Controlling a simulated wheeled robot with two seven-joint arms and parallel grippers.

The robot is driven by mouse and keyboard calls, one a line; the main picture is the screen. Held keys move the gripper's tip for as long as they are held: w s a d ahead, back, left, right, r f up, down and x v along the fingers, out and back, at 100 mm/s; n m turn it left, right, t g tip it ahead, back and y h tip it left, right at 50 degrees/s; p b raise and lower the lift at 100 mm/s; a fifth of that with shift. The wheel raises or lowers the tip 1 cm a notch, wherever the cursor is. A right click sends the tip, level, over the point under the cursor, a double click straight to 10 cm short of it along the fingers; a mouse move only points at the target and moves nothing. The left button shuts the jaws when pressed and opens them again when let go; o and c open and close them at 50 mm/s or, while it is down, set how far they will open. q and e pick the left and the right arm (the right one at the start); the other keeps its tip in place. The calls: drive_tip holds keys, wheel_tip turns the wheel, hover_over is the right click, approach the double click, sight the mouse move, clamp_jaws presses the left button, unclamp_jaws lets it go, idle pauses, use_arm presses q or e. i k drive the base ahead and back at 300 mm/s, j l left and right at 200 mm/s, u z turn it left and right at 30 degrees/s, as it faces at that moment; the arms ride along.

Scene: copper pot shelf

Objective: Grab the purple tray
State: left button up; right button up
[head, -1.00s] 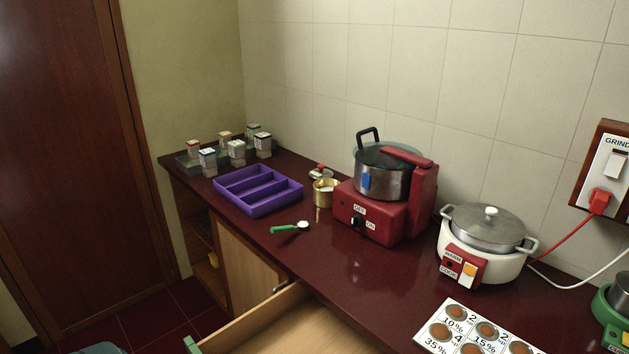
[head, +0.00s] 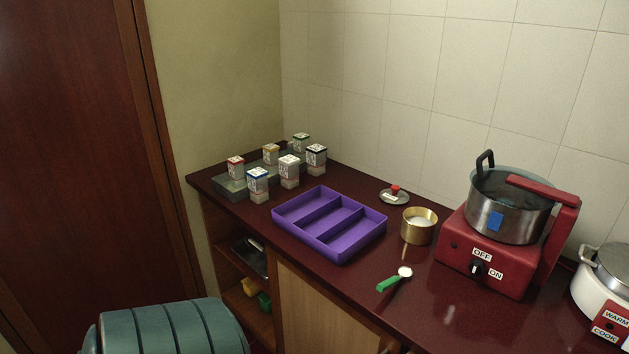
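The purple tray (head: 361,247) lies flat on the dark red countertop in the head view, near the middle of the picture. It is rectangular, with three long compartments that look empty. Its front corner is near the counter's front edge. Neither of my grippers shows in the head view.
Several spice jars (head: 289,170) stand behind and left of the tray. A brass cup (head: 418,232), a small red-knobbed lid (head: 394,196) and a green-handled spoon (head: 389,283) lie to its right. Open shelves (head: 236,267) are below.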

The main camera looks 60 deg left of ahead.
sight(336, 226)
drive_tip(key=k+j, duration=0.1)
drive_tip(key=j, duration=0.75)
drive_tip(key=k+j, duration=0.15)
drive_tip(key=j, duration=0.25)
drive_tip(key=k+j, duration=0.1)
drive_tip(key=j, duration=0.3)
